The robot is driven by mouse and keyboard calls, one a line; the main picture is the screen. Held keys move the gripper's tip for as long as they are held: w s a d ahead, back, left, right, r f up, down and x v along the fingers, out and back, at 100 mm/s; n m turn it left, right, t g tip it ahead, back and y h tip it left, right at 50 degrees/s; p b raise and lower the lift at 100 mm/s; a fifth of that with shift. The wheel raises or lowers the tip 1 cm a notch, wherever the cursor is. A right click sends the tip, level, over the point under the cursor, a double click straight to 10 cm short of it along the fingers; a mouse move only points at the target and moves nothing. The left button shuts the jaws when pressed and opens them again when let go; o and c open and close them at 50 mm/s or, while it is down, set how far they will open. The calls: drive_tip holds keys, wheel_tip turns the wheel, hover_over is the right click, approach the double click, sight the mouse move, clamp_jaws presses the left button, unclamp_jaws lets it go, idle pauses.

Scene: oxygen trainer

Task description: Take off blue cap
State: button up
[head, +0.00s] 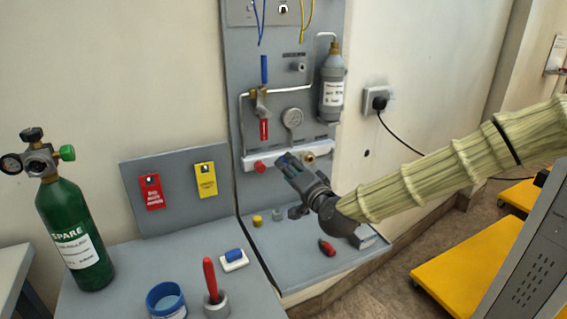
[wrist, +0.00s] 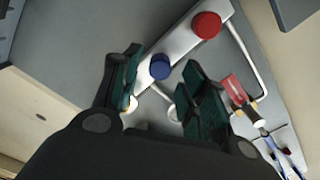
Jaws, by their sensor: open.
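The blue cap (wrist: 160,67) is a round cap on the white manifold bar (wrist: 185,50), in the wrist view. It shows between the two dark green finger pads of my gripper (wrist: 163,63), with a visible gap on each side. My gripper is open and empty, pointing at the bar.
A red cap (head: 260,166) is on the bar just left of my gripper, and a brass fitting (head: 309,157) is just right. A red item (head: 327,247) lies on the shelf below.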

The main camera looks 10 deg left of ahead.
drive_tip(key=shift+m, duration=0.7)
drive_tip(key=m, duration=0.3)
drive_tip(key=shift+b, duration=0.4)
drive_tip(key=shift+m, duration=0.3)
